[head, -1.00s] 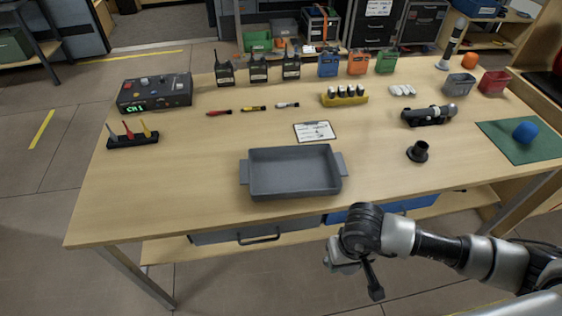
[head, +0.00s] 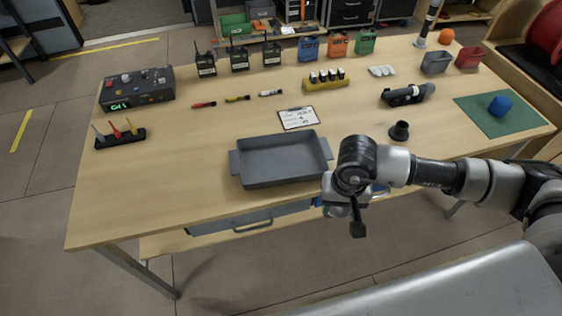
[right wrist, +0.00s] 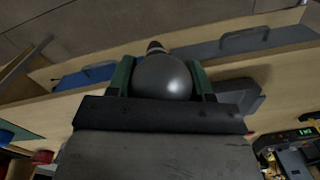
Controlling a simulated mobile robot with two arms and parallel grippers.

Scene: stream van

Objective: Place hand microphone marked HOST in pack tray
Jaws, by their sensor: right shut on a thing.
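The grey pack tray (head: 245,180) sits near the table's front edge in the head view, and looks empty. My right gripper (head: 336,207) is just right of and in front of the tray's right handle. In the right wrist view my right gripper (right wrist: 160,72) is shut on a hand microphone (right wrist: 165,80), whose round grey head shows between the green finger pads. A short dark bit of its body shows beyond the head. Any HOST marking on it is hidden. Part of the tray (right wrist: 242,95) shows behind the fingers. My left gripper is out of view.
A clipboard (head: 299,118) lies behind the tray, and a dark round holder (head: 399,131) stands to its right.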

